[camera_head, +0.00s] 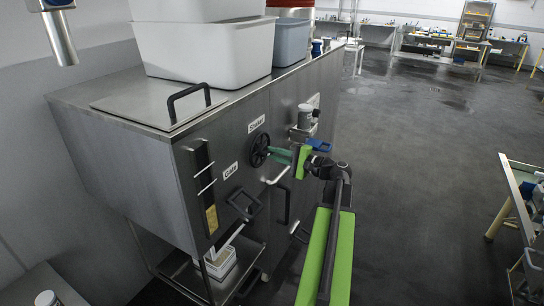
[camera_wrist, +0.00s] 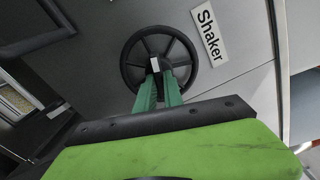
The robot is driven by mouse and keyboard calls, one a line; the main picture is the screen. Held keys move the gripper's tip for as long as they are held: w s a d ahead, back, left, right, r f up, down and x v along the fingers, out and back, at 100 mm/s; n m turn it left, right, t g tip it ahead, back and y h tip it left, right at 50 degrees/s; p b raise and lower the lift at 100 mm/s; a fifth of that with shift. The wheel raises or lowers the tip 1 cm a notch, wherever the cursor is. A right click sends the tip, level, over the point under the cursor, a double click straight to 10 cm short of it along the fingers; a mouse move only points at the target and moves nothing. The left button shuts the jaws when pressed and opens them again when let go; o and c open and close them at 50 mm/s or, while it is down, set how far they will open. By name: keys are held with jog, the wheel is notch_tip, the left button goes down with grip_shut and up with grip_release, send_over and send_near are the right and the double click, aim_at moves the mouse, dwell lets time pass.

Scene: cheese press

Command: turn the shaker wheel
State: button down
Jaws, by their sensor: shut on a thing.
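The shaker wheel (camera_head: 260,149) is a black spoked handwheel on the front of the steel cabinet, beside the "Shaker" label (camera_head: 256,124). In the wrist view the wheel (camera_wrist: 132,46) is seen nearly face-on, with the label (camera_wrist: 209,37) to its right. My gripper (camera_head: 268,152) has green fingers that reach the wheel from the right. In the wrist view its fingertips (camera_wrist: 155,67) are at the wheel's hub, shut on a small part there with a pale end. The fingers hide the lower part of the wheel.
The cabinet front also carries a "Gate" label (camera_head: 230,170), a black gate handle (camera_head: 244,204) and a gauge strip (camera_head: 206,187). White tubs (camera_head: 205,50) stand on top. A table (camera_head: 530,190) stands at the right. Dark floor between is clear.

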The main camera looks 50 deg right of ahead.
jog(key=shift+f+m, duration=0.15)
jog(key=shift+m, duration=0.15)
jog(key=c, duration=1.5)
grip_release()
jog(key=shift+s, duration=0.1)
jog(key=shift+o, duration=0.2)
jog(key=v, duration=1.7)
jog(key=shift+s, duration=0.2)
